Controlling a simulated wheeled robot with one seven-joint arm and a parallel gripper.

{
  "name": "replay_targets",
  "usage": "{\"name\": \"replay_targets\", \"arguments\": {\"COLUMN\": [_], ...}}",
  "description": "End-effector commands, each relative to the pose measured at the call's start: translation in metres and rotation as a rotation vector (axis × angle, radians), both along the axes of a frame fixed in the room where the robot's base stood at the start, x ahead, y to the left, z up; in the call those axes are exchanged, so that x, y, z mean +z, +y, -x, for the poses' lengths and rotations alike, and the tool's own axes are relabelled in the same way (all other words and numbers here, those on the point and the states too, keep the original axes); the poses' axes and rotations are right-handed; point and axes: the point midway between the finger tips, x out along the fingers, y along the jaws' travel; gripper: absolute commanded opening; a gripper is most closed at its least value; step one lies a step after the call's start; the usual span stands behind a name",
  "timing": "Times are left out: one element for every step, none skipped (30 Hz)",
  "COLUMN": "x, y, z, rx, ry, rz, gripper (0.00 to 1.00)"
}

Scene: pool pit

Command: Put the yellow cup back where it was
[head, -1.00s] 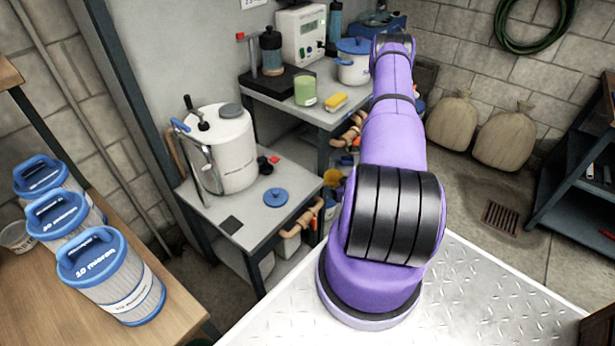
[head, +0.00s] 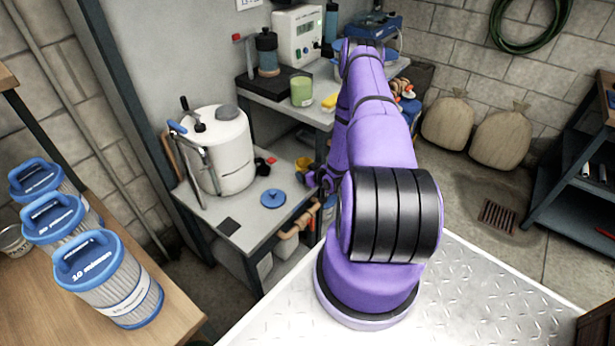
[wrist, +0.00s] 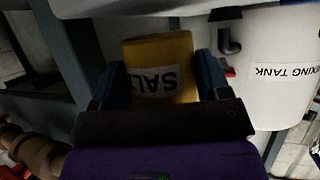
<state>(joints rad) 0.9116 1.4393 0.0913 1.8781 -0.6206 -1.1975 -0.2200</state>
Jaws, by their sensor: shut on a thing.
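The yellow cup (wrist: 160,52), with a white label reading SALT, sits between the fingers of my gripper (wrist: 158,88) in the wrist view, where the label appears upside down. The gripper is shut on it. In the head view a small part of the cup (head: 304,163) shows left of my arm, near the right back edge of the low grey table (head: 238,246). My arm hides much of the gripper there. I cannot tell whether the cup touches the table.
A white tank (head: 222,155) stands on the low table, labelled MIXING TANK in the wrist view (wrist: 285,70). A blue lid (head: 273,198) and small red-and-black items lie beside it. The higher bench behind holds a green cup (head: 302,91).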

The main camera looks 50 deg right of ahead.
Motion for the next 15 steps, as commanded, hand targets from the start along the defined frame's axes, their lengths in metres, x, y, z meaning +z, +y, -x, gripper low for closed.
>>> {"name": "replay_targets", "arguments": {"x": [-0.009,-0.012,-0.016,-0.018,-0.019,-0.019,-0.019,-0.019,-0.019,-0.019,-0.019,-0.019,-0.020,-0.020,-0.022], "y": [0.000,0.000,0.000,0.000,0.000,0.000,0.000,0.000,0.000,0.000,0.000,0.000,0.000,0.000,0.000], "z": [0.000,0.000,0.000,0.000,0.000,0.000,0.000,0.000,0.000,0.000,0.000,0.000,0.000,0.000,0.000], "rx": [0.000,0.000,0.000,0.000,0.000,0.000,0.000,0.000,0.000,0.000,0.000,0.000,0.000,0.000,0.000], "ry": [0.000,-0.001,0.000,0.000,-0.001,-0.001,-0.001,-0.001,-0.001,-0.001,-0.001,-0.001,-0.001,-0.001,-0.001], "rz": [-0.001,0.000,0.000,0.000,0.001,0.001,0.001,0.001,0.001,0.001,0.001,0.001,0.001,0.001,0.001], "gripper": [0.45,0.45,0.45,0.45,0.45,0.45,0.45,0.45,0.45,0.45,0.45,0.45,0.45,0.45,0.45]}}
